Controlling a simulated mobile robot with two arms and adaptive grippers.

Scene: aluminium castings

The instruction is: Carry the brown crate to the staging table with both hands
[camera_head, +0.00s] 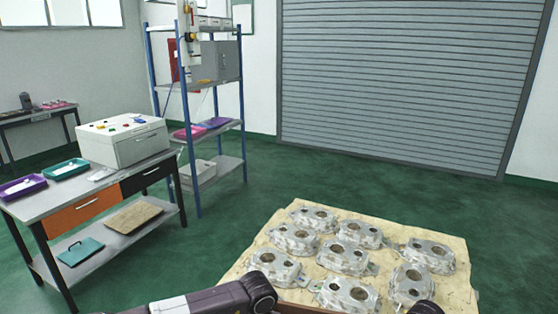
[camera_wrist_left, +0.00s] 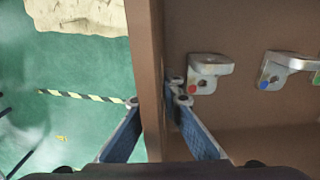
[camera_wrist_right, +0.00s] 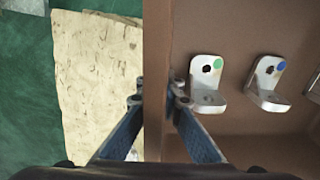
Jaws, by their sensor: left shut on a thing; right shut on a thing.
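The brown crate (camera_wrist_left: 230,140) fills the right half of the left wrist view. My left gripper (camera_wrist_left: 155,100) is shut on its wall, one finger on each side. My right gripper (camera_wrist_right: 158,100) is shut on the crate wall (camera_wrist_right: 157,50) in the same way. Metal brackets lie inside, with red (camera_wrist_left: 204,72) and blue marks on the left, green (camera_wrist_right: 207,82) and blue on the right. In the head view only a strip of brown crate shows at the bottom edge; the fingers are hidden there. I cannot tell which table is the staging table.
A pale board (camera_head: 240,258) with several aluminium castings lies ahead. A workbench (camera_head: 40,205) with drawers and a white box (camera_head: 122,147) stands left, beside a blue-post shelf rack (camera_head: 240,100). Another table (camera_head: 38,115) is at far left. Green floor is clear before the shutter (camera_head: 400,80).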

